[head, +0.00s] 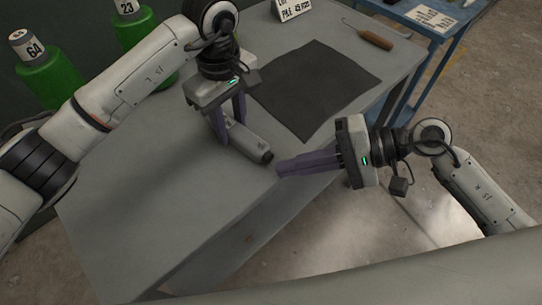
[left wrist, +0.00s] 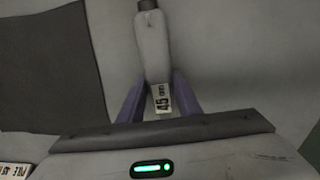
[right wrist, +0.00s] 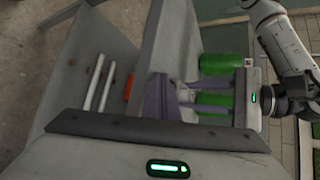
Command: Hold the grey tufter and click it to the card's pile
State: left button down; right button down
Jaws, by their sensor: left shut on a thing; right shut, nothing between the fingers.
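The grey tufter (head: 250,143) is a light grey body with a dark tip, held low over the grey table by my left gripper (head: 230,128). In the left wrist view the tufter (left wrist: 152,45) lies between the purple fingers, its dark end away from the palm and a "45 mm" label near it. I cannot tell if it touches the table. The card (head: 296,9), reading "LOT PILE 45 mm", stands at the table's back edge; its corner also shows in the left wrist view (left wrist: 14,170). My right gripper (head: 279,168) is shut and empty near the table's front edge, right of the tufter.
A dark turf sheet (head: 315,88) lies flat on the table (head: 150,200), right of the tufter. A wooden-handled hook (head: 375,39) lies at the back right. Green cylinders (head: 55,78) stand beyond the left edge. A blue stand (head: 445,32) holds papers. The table's left part is clear.

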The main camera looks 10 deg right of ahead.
jog(key=shift+s+d, duration=0.1)
jog(key=s+d, duration=0.1)
jog(key=s, duration=0.1)
jog(key=s+d, duration=0.2)
dwell(0.6)
dwell(0.4)
pick_arm(q)
jog(key=c, duration=1.2)
grip_release()
notch_tip(320, 180, up, 12)
